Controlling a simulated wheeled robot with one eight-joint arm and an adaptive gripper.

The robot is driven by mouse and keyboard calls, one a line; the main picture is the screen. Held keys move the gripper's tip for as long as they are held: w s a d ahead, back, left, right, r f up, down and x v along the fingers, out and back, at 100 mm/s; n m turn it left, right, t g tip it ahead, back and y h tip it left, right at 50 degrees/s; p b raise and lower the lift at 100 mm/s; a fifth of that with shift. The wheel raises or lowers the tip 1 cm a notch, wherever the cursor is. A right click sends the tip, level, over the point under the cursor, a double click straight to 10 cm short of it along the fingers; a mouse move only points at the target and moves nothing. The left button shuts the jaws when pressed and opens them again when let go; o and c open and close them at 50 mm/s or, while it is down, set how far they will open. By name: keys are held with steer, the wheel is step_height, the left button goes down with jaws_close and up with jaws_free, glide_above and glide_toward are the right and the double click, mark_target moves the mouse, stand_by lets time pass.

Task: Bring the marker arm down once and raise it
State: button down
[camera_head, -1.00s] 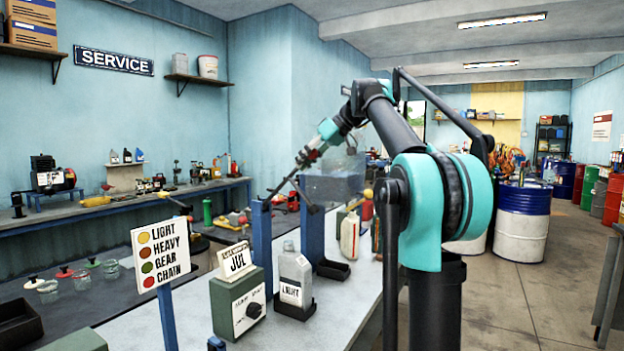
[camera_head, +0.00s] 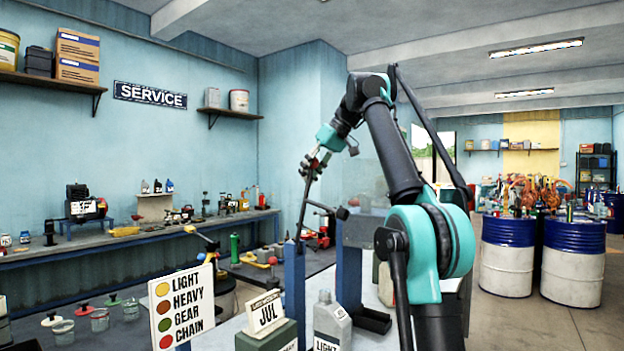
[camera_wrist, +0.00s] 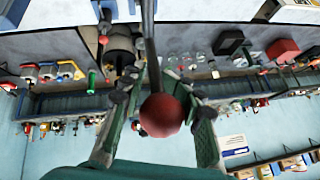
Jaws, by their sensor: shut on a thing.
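The marker arm is a dark rod (camera_head: 304,203) that rises steeply from the blue post (camera_head: 294,285) in the head view. My gripper (camera_head: 317,163) is at the rod's upper end. In the wrist view the rod ends in a red ball knob (camera_wrist: 161,115). My gripper's fingers stand on both sides of this knob, and my gripper is shut on it. A short dark bar with a thick end (camera_head: 341,213) juts out beside the rod, near a grey block (camera_head: 364,231). How these parts join cannot be made out.
A black tray (camera_head: 373,320) lies to the right. Blue-and-white drums (camera_head: 574,262) stand at the right.

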steer(key=shift+a, duration=0.3)
steer(key=c, duration=1.1)
jaws_free()
steer(key=shift+d, duration=0.1)
steer(key=shift+d+r, duration=0.15)
steer(key=shift+r, duration=0.2)
steer(key=s+d, duration=0.1)
steer(key=d, duration=0.2)
steer(key=s+d, duration=0.2)
steer(key=d, duration=0.2)
steer(key=s+d, duration=0.1)
steer(key=d, duration=0.3)
steer(key=shift+s+d+r, duration=0.15)
steer(key=shift+s+d, duration=0.1)
